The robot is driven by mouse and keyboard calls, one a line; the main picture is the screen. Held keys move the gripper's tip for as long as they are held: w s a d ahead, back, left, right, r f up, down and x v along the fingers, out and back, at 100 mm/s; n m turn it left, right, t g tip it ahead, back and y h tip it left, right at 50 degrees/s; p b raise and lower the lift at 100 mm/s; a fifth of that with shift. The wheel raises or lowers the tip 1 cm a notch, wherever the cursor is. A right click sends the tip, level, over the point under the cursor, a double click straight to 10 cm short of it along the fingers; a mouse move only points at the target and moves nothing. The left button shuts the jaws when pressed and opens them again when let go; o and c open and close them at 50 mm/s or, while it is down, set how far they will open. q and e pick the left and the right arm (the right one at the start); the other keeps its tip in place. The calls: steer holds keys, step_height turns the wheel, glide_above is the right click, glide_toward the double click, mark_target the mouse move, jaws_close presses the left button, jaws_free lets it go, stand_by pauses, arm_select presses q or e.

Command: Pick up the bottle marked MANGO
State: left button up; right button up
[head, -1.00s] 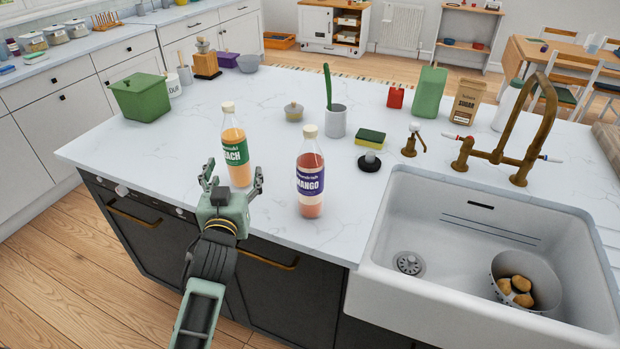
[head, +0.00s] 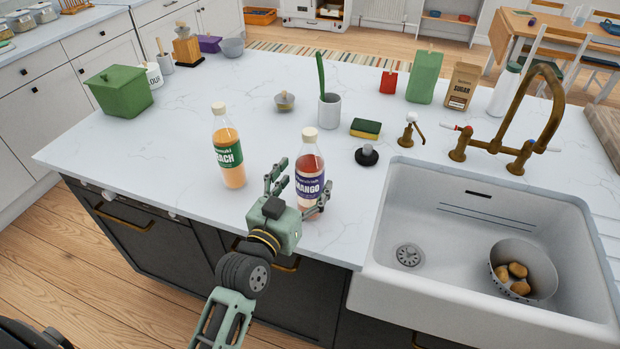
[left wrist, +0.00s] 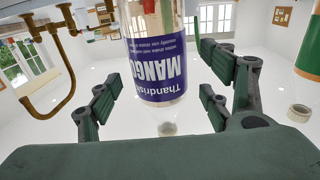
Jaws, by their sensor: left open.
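The MANGO bottle (head: 309,172) stands upright on the white counter, with a purple label and a cream cap. My left gripper (head: 297,190) is open, with its fingers close to the near side of the bottle. In the left wrist view the MANGO bottle (left wrist: 158,60) appears upside down, ahead of and between the open fingers (left wrist: 160,105). I cannot tell whether a finger touches it. The other bottle (head: 230,150), with a green label ending in "ACH", stands to the left. It shows partly at the right edge of the left wrist view (left wrist: 308,45). My right gripper is not in view.
A grey cup (head: 329,112) with a green item, a small lidded pot (head: 284,101), a sponge (head: 365,128) and a black-based stopper (head: 367,156) stand behind the bottles. The sink (head: 450,285) with a bowl (head: 540,262) lies to the right. Counter (head: 130,150) is clear at left.

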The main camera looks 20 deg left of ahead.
arm_select(q)
steer(key=w, duration=0.3)
steer(key=shift+d+p, duration=0.2)
steer(key=shift+p, duration=0.1)
steer(key=c, duration=1.7)
steer(key=shift+w+r, duration=0.1)
steer(key=shift+r, duration=0.05)
steer(key=shift+c, duration=0.4)
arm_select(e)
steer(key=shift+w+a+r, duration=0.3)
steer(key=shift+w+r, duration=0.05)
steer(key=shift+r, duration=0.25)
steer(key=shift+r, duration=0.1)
